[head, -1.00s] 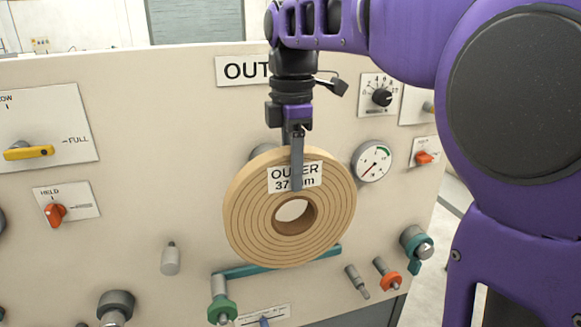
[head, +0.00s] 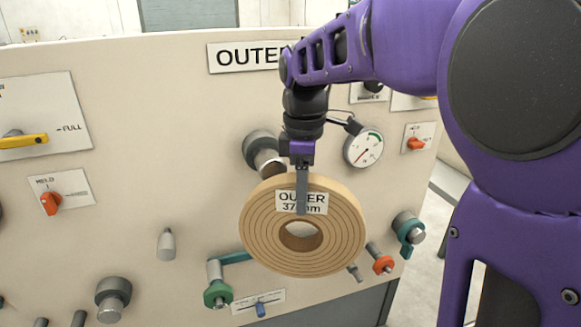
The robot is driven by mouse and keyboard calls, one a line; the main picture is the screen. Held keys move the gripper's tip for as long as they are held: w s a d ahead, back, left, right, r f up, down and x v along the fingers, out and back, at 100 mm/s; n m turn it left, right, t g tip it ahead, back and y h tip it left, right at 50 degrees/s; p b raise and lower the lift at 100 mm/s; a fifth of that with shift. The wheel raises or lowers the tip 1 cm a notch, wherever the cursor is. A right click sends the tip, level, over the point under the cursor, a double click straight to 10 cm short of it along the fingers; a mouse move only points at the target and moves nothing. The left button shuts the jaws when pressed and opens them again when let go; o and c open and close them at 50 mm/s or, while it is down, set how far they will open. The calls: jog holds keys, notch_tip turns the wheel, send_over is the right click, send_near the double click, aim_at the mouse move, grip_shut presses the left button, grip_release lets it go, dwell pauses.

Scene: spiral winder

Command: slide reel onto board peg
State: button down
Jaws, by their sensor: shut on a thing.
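The reel (head: 260,222) is a tan, ringed disc with a round centre hole and a label reading "OUTER 37" and partly covered text. My gripper (head: 302,195) is shut on the reel's upper part, with a finger over its front face. The reel hangs in front of the board (head: 130,130), tilted, with its hole facing me. A thick grey peg (head: 263,150) sticks out of the board under the "OUTER" sign (head: 240,57). The peg is up and left of the reel's hole. The reel's back and the far finger are hidden.
Several smaller grey pegs stick out, including one at lower left (head: 113,297). A teal lever with a green knob (head: 217,292) and an orange knob (head: 383,265) lie close to the reel. A dial gauge (head: 363,148) is at right.

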jog(key=d+f+m, duration=0.5)
jog(key=f+m, duration=0.3)
jog(key=f, duration=0.5)
jog(key=d+f+m, duration=0.4)
jog(key=f+m, duration=0.4)
jog(key=f, duration=0.4)
jog(key=shift+w+d+f, duration=0.25)
jog(key=shift+d+f, duration=0.1)
jog(key=shift+d, duration=0.05)
